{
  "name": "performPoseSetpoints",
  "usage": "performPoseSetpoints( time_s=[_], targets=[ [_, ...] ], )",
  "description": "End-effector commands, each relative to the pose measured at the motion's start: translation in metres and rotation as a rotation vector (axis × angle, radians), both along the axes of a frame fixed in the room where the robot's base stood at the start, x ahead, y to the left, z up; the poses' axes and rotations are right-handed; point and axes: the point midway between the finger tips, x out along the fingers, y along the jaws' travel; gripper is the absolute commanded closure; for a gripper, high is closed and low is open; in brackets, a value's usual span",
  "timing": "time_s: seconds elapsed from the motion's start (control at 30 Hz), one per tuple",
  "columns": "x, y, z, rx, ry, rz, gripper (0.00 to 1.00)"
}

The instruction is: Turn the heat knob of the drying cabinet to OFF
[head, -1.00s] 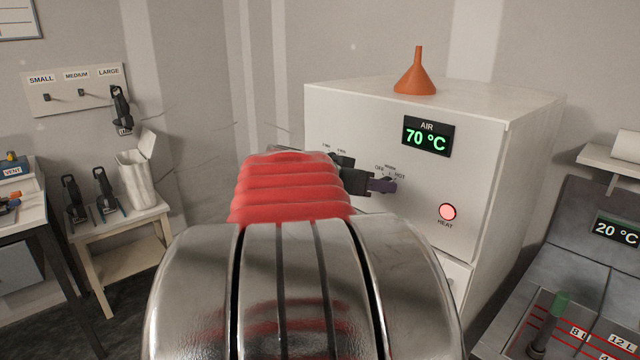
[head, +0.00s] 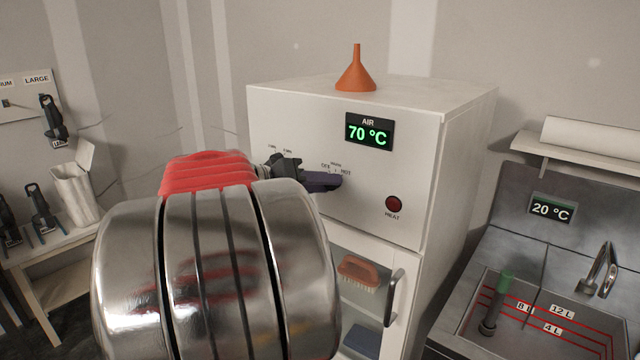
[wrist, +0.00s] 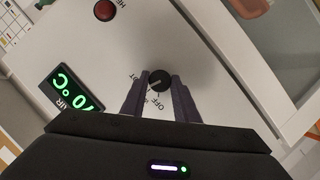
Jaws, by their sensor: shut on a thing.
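The drying cabinet (head: 300,120) stands ahead of me, its AIR display (head: 369,132) reading 70 °C. The HEAT lamp (head: 393,204) is dark red and unlit; it also shows in the wrist view (wrist: 105,10). My gripper (head: 323,182) is at the front panel, its purple fingers below the OFF, WARM and HOT labels. In the wrist view the black heat knob (wrist: 159,81) sits between the two fingers, which are shut on it. In the head view the gripper hides the knob.
An orange funnel (head: 355,70) stands on the cabinet top. Below the panel, a door with a handle (head: 394,298) shows a brush (head: 360,272) behind it. A sink (head: 540,325) with a tap (head: 598,268) is at the right. A side table with holders is at the left.

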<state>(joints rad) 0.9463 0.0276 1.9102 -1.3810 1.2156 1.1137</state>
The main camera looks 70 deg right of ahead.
Motion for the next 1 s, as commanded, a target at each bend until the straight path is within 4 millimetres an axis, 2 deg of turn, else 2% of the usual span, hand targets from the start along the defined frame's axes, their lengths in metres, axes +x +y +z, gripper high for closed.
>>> performPoseSetpoints(
  time_s=[1.0],
  targets=[
    [0.0021, -0.0007, -0.0103, 0.372, 0.85, -0.001, 0.95]
  ],
)
